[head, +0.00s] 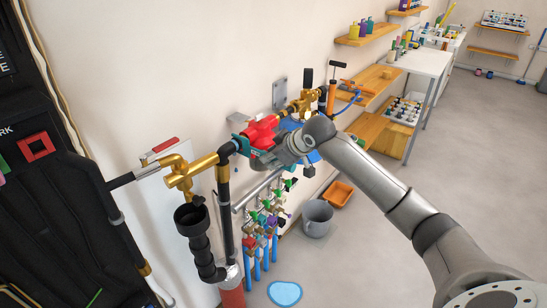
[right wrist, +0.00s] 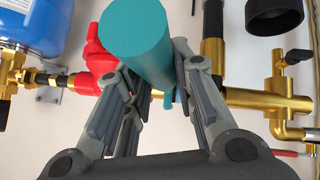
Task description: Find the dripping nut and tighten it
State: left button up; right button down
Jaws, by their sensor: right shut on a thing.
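My right gripper (head: 272,150) is at the pipework on the wall, beside a red fitting (head: 260,131). In the right wrist view my right gripper (right wrist: 158,88) is shut on a teal cylinder (right wrist: 136,38) that points up past the camera. The red fitting (right wrist: 96,58) is behind and left of the cylinder there; whether they touch, I cannot tell. Brass pipe (head: 205,163) runs to the left of the red fitting, and more brass (head: 305,103) lies to its right. No nut or drip can be made out clearly. My left gripper is not in view.
A blue tank (right wrist: 28,28) is near the pipes. Below are several coloured valves on blue pipes (head: 257,268), a grey bucket (head: 318,220), an orange tray (head: 338,194) and a blue puddle-like patch (head: 285,293). Wooden shelves (head: 368,36) and a white table (head: 420,63) stand beyond. The right floor is clear.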

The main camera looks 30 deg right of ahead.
dwell(0.3)
jog(key=shift+f+t+b, duration=0.3)
jog(key=shift+f+b, duration=0.05)
jog(key=shift+b, duration=0.05)
jog(key=shift+f+y+b, duration=0.3)
jog(key=shift+f+b, duration=0.05)
jog(key=shift+b, duration=0.1)
dwell(0.3)
jog(key=shift+f+t+b, duration=0.4)
jog(key=shift+f+b, duration=0.05)
jog(key=shift+b, duration=0.05)
jog(key=shift+r, duration=0.1)
